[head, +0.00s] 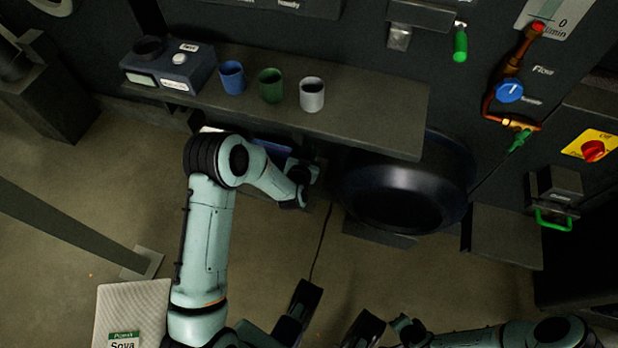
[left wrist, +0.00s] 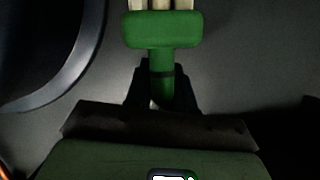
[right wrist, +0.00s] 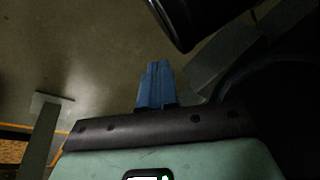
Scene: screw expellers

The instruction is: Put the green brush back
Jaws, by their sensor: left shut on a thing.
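The green brush (left wrist: 162,30) is in my left gripper (left wrist: 162,92), seen in the left wrist view. The dark fingers are shut around its green handle; its green block and pale bristles point away from the wrist, toward the top of the picture. In the head view my left arm reaches under the shelf, where the wrist shows but the fingertips and brush cannot be made out. A green cup (head: 270,86) stands upright on the shelf, between a blue cup (head: 231,78) and a white cup (head: 312,95). My right gripper (right wrist: 155,80) shows its blue fingers together, with nothing visible between them.
The grey shelf (head: 375,128) has bare room right of the cups and a control box (head: 168,66) on its left. A large black round basin (head: 400,195) sits below. A sack (head: 130,312) is at lower left. Valves and a red switch (head: 593,151) are at right.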

